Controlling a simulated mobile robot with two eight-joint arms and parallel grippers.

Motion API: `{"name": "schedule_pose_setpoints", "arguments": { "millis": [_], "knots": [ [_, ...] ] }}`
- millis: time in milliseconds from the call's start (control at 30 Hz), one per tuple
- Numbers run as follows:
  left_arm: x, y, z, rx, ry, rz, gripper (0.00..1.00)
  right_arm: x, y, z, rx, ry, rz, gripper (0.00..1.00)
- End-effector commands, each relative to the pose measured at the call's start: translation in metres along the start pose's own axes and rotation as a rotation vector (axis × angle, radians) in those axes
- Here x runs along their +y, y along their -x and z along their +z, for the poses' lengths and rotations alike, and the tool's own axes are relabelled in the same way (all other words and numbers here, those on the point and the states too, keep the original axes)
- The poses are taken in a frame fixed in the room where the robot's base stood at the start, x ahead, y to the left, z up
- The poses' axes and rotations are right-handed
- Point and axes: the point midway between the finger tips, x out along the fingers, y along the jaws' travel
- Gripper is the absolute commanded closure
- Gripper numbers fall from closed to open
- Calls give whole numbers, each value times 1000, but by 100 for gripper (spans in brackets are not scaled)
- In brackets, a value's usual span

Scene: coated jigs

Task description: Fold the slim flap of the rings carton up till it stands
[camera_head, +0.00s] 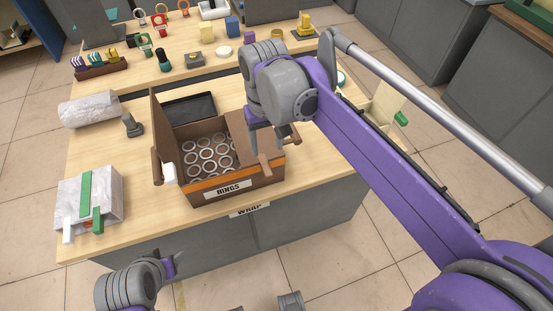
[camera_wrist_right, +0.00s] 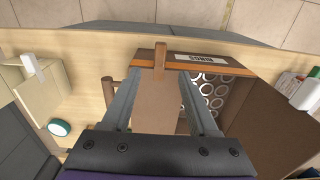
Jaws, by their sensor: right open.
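The rings carton (camera_head: 200,198) is a brown open box with an orange band and a "RINGS" label, standing on the wooden table. Several grey rings (camera_head: 205,152) lie inside it. A tall brown flap (camera_head: 157,128) stands at its left. A brown panel (camera_wrist_right: 157,105) lies at the carton's right end, with a peg (camera_wrist_right: 160,58) by the front edge. My right gripper (camera_wrist_right: 146,80) is open, its fingers on either side of that panel; I cannot tell whether they touch it. In the head view this gripper (camera_head: 268,146) points down and partly hides the panel. My left gripper's fingers do not show.
A marbled roll (camera_head: 88,110) and a marbled box with a green strip (camera_head: 106,190) sit left of the carton. A cream box with a green tab (camera_head: 386,105) stands at the right. A second table (camera_head: 132,66) behind holds small items. The table's front edge is close to the carton.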

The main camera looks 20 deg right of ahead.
Motion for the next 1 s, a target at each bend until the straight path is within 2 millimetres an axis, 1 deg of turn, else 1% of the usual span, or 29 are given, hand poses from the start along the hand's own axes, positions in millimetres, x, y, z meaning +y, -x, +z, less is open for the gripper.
{"name": "schedule_pose_setpoints", "arguments": {
  "millis": [167,267,367,500,700,833,1000],
  "knots": [
    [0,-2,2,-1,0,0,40,-3,-2,-4,-14,2,1,40],
    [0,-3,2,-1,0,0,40,-3,-10,-4,-14,2,1,40],
    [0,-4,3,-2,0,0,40,-3,-26,-4,-14,1,1,40],
    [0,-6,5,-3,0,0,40,-2,-54,-3,-14,1,1,40],
    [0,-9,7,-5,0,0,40,-2,-88,-3,-14,1,1,40],
    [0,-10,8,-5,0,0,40,-2,-101,-3,-14,1,1,40],
    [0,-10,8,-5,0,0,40,-2,-108,-2,-13,2,1,40]
  ]
}}
